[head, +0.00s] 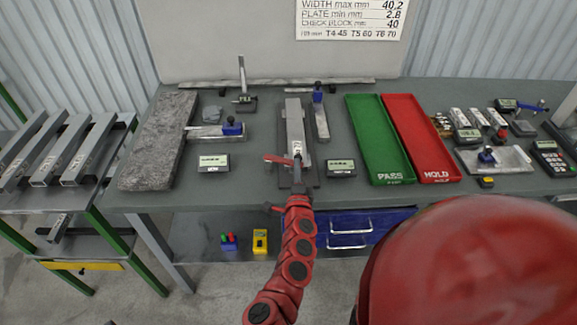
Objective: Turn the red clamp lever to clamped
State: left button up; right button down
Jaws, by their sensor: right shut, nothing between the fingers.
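The red clamp lever (279,159) lies roughly crosswise at the front end of a grey fixture (293,115) in the middle of the table, its visible part pointing left. My right gripper (298,156) is at the lever's right end, above the front of the fixture. It is shut with nothing held. It partly hides the lever's right end, and I cannot tell whether it touches the lever. My left gripper is not in view.
Small displays stand left (214,162) and right (341,168) of the fixture. A green PASS tray (380,177) and a red HOLD tray (434,175) lie to the right. A stone slab (158,140) lies left.

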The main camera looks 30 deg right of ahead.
aim_at(303, 162)
jog(key=shift+w+d+r+p, duration=0.1)
jog(key=shift+w+d+p, duration=0.05)
jog(key=shift+d+p, duration=0.15)
jog(key=shift+d, duration=0.55)
jog(key=shift+w+d+n+t+y, duration=0.35)
jog(key=shift+d+n+t+y, duration=0.25)
jog(key=shift+n+y, duration=0.4)
jog(key=shift+w+d+n+t+y+b, duration=0.4)
jog(key=shift+d+n+y, duration=0.1)
jog(key=shift+y, duration=0.6)
jog(key=shift+a, duration=0.15)
